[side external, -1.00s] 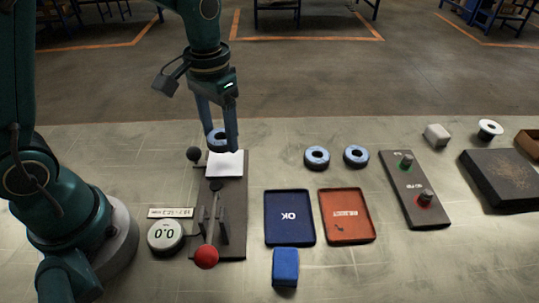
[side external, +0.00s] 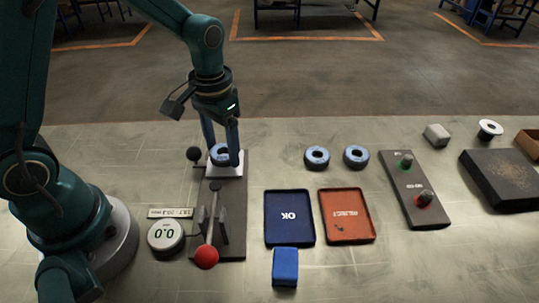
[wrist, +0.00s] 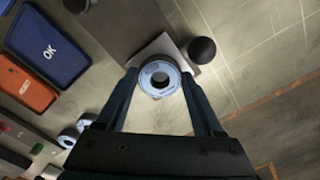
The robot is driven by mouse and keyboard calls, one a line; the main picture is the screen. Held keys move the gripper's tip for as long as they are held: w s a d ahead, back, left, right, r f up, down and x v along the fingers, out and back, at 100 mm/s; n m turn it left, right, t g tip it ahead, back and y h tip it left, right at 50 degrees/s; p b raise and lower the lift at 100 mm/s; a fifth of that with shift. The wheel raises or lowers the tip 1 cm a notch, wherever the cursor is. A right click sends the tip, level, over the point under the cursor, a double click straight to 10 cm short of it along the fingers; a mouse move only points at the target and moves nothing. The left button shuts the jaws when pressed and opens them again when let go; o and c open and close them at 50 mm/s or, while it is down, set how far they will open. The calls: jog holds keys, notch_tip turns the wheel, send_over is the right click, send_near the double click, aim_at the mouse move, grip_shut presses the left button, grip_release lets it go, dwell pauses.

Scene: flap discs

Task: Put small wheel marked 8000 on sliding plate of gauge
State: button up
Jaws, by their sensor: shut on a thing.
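My gripper (side external: 222,160) is shut on a small blue-grey wheel (side external: 220,153) with a dark centre hole. The wheel is at the white sliding plate (side external: 226,171) of the gauge; I cannot tell whether it touches the plate. In the wrist view the wheel (wrist: 159,78) sits between my fingertips, over part of the plate (wrist: 160,45). Its marking is not readable. The gauge has a dark base (side external: 235,215), a lever with a red ball (side external: 206,257) and a round dial reading 0.0 (side external: 166,236).
Two similar wheels (side external: 317,157) (side external: 355,156) lie to the right. A blue OK tray (side external: 289,238) and a red tray (side external: 346,236) lie in front of them. A black ball knob (side external: 194,154) stands close to the plate's left. A button panel (side external: 414,190) is further right.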

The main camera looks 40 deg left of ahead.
jog(key=shift+f, duration=0.55)
jog(key=o, duration=1.4)
jog(key=shift+o, duration=0.2)
jog(key=shift+r, duration=0.1)
notch_tip(320, 180, up, 7)
